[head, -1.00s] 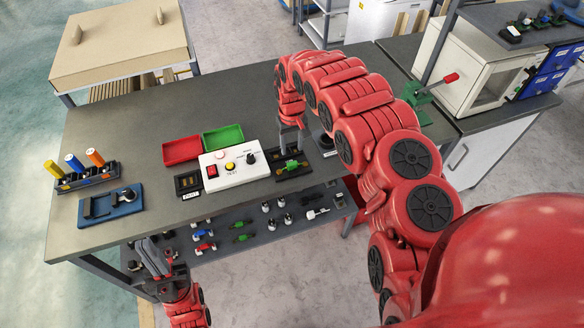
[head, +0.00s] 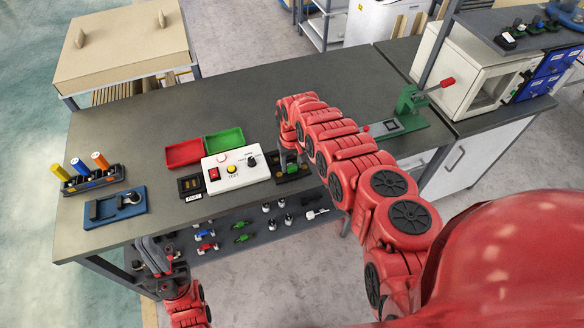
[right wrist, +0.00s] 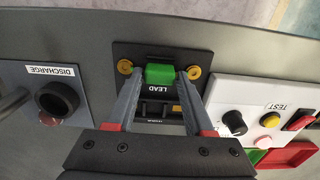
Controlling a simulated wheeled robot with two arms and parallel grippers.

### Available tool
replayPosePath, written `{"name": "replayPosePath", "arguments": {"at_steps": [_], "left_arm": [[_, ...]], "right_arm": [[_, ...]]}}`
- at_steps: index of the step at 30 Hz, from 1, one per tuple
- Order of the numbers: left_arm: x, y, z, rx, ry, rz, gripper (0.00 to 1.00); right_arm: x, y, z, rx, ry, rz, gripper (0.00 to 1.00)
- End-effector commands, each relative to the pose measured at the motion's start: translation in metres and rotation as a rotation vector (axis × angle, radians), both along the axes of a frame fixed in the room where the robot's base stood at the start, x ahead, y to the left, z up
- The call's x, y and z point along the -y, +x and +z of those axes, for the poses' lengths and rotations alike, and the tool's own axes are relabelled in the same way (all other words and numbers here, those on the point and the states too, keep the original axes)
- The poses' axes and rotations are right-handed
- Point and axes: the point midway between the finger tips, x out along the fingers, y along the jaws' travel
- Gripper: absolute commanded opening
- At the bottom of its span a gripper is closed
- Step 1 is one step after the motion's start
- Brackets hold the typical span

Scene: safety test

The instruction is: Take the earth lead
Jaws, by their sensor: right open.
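The earth lead shows in the right wrist view as a green block (right wrist: 160,74) in a black holder (right wrist: 158,52) marked LEAD, with a brass ring at each side. My right gripper (right wrist: 160,82) is open, with one finger on each side of the green block; I cannot tell whether they touch it. In the head view my right gripper (head: 290,163) points down at the holder (head: 293,180), and my arm and fingers hide much of the lead. My left gripper (head: 152,255) hangs in front of the bench's near edge, away from the lead; its jaw state is unclear.
A white test box (head: 236,172) stands just left of the holder in the head view, with red (head: 184,153) and green (head: 225,141) trays behind it. A grey DISCHARGE unit (right wrist: 40,90) sits on the holder's other side. The bench's back area (head: 210,105) is clear.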

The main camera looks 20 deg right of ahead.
Motion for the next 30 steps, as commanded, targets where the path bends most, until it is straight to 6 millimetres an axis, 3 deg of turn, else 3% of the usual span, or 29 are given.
{"name": "replayPosePath", "arguments": {"at_steps": [9,18,30], "left_arm": [[0.0,0.0,0.0001,0.0,0.0,0.0,0.0],[0.0,0.0,0.0001,0.0,0.0,0.0,0.0],[0.0,0.0,-0.0006,0.0,0.0,0.0,0.0]], "right_arm": [[0.0005,-0.0003,-0.0014,-0.001,-0.001,0.0,0.51],[0.0005,-0.0004,-0.0014,-0.001,-0.001,0.0,0.0],[0.0003,0.0009,0.0007,-0.001,-0.001,0.0,0.0]]}}
